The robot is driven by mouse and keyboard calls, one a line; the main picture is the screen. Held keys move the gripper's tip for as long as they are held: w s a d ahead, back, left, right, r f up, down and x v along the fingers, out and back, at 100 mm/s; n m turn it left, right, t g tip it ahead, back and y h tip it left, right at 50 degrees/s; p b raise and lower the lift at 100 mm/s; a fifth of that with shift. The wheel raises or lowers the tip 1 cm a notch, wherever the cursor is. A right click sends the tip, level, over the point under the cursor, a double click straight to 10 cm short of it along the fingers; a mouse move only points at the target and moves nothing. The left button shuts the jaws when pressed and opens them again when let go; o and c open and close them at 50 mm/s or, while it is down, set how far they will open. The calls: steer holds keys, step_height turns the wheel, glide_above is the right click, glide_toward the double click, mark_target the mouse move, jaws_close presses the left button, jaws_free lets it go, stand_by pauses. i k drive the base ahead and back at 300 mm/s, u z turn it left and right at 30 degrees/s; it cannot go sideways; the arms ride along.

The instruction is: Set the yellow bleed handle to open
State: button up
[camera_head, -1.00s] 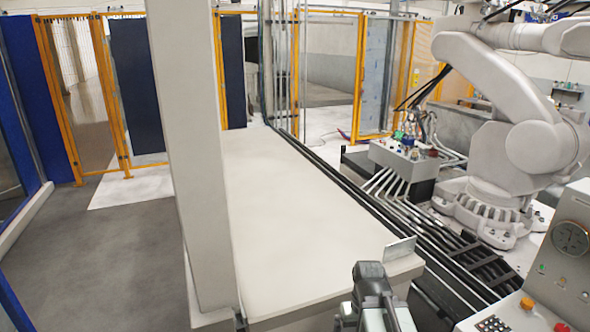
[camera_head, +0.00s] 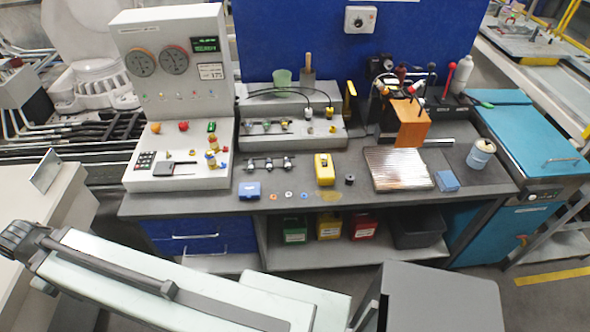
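Several small yellow parts show on the workbench, and I cannot tell for certain which is the bleed handle. A small yellow fitting (camera_head: 332,129) sits at the right end of the grey valve block (camera_head: 292,137). Yellow parts (camera_head: 211,160) stand on the sloped control panel (camera_head: 180,178) at the left. An upright yellow lever-like piece (camera_head: 350,98) stands right of the block. No open or closed position can be read. My arm crosses the lower left in front of the bench, away from all of these. No gripper fingers can be made out.
The dark bench top (camera_head: 420,188) carries a yellow case (camera_head: 324,169), a blue box (camera_head: 249,191), a ribbed metal plate (camera_head: 398,168) and an orange block (camera_head: 411,124). Bins (camera_head: 362,227) fill the shelf below. A teal cabinet (camera_head: 530,150) stands right. A pale table (camera_head: 35,215) is left.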

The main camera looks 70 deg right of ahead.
mark_target(349, 82)
steer(key=z, duration=3.9)
steer(key=k, duration=1.05)
steer(key=u, duration=0.95)
steer(key=i, duration=1.05)
steer(key=u, duration=0.1)
